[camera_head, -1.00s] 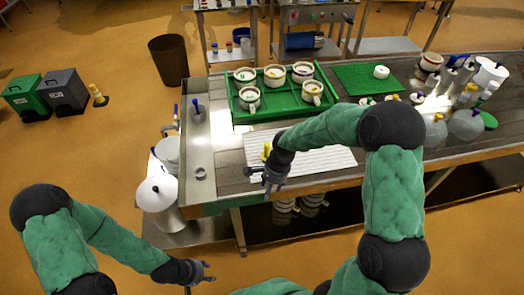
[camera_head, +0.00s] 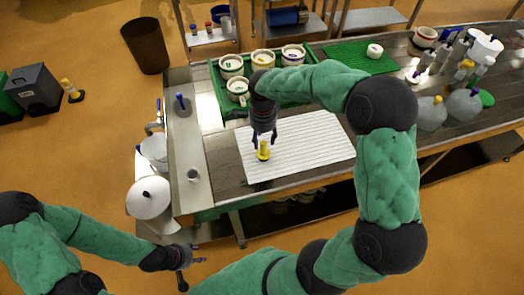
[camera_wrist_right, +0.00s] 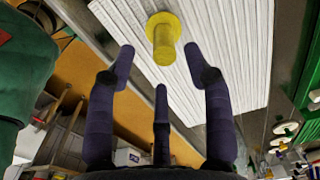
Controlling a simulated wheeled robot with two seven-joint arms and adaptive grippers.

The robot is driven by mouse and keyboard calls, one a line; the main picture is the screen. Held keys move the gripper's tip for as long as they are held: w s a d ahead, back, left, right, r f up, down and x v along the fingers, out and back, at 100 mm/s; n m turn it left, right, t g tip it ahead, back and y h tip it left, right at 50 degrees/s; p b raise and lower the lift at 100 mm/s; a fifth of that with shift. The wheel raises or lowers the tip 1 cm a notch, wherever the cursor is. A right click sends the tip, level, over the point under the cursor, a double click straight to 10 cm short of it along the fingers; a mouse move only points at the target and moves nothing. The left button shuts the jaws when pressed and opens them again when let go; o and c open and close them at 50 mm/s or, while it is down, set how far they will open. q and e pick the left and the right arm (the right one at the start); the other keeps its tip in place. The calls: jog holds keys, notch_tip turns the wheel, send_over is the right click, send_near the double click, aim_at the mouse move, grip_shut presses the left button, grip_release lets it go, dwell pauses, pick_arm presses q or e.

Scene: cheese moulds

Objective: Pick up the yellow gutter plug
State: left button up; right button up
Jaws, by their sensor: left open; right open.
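The yellow gutter plug (camera_head: 263,151) stands on the white ribbed board (camera_head: 312,146), near its left side. It has a wide flange and a narrower round stem, seen in the right wrist view (camera_wrist_right: 163,38). My right gripper (camera_head: 264,138) is open and just above the plug, its fingers pointing down. In the right wrist view the plug lies beyond and between the spread fingertips (camera_wrist_right: 160,70), with nothing held. My left gripper (camera_head: 200,262) is open and empty at the lower left, off the table.
A green tray (camera_head: 215,85) with several white moulds stands behind the board. A steel gutter (camera_head: 186,150) with a blue-handled tool (camera_head: 181,101) runs along the left. Clear jugs (camera_head: 432,112) and a green mat (camera_head: 360,57) are at the right.

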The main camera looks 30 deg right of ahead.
aim_at(263, 143)
jog(key=shift+w+f, duration=0.25)
jog(key=shift+f, duration=0.8)
jog(key=shift+s+f+b, duration=0.15)
jog(key=shift+f+b, duration=0.15)
jog(key=shift+f, duration=0.35)
jog(key=f, duration=0.4)
jog(key=shift+d+b, duration=0.2)
jog(key=shift+b, duration=0.2)
grip_shut()
